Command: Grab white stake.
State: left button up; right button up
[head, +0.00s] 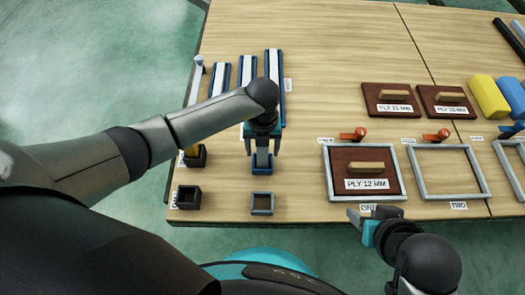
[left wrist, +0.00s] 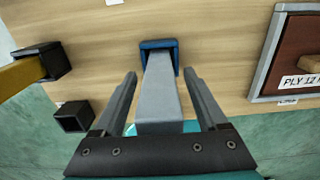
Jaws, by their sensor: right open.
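A pale grey-white stake (head: 262,158) stands in a blue square socket (head: 254,170) on the table. In the left wrist view the stake (left wrist: 160,90) rises from the blue socket (left wrist: 146,45) towards the camera, between my fingers. My left gripper (head: 263,148) is over the socket, open, with a finger on each side of the stake; in the left wrist view (left wrist: 160,76) gaps show on both sides. The stake's upper part is hidden in the head view. My right gripper (head: 362,222) is open and empty at the table's front edge.
A yellow stake (left wrist: 18,77) stands in a black socket (head: 203,160) to the left. An empty black socket (head: 188,196) and a grey-rimmed socket (head: 262,204) lie nearer. A metal frame (head: 328,178) holding a brown plywood panel (head: 366,184) is to the right. White-topped blue bars (head: 275,70) lie behind.

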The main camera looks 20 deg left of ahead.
pick_arm(q)
grip_shut()
dwell(0.4)
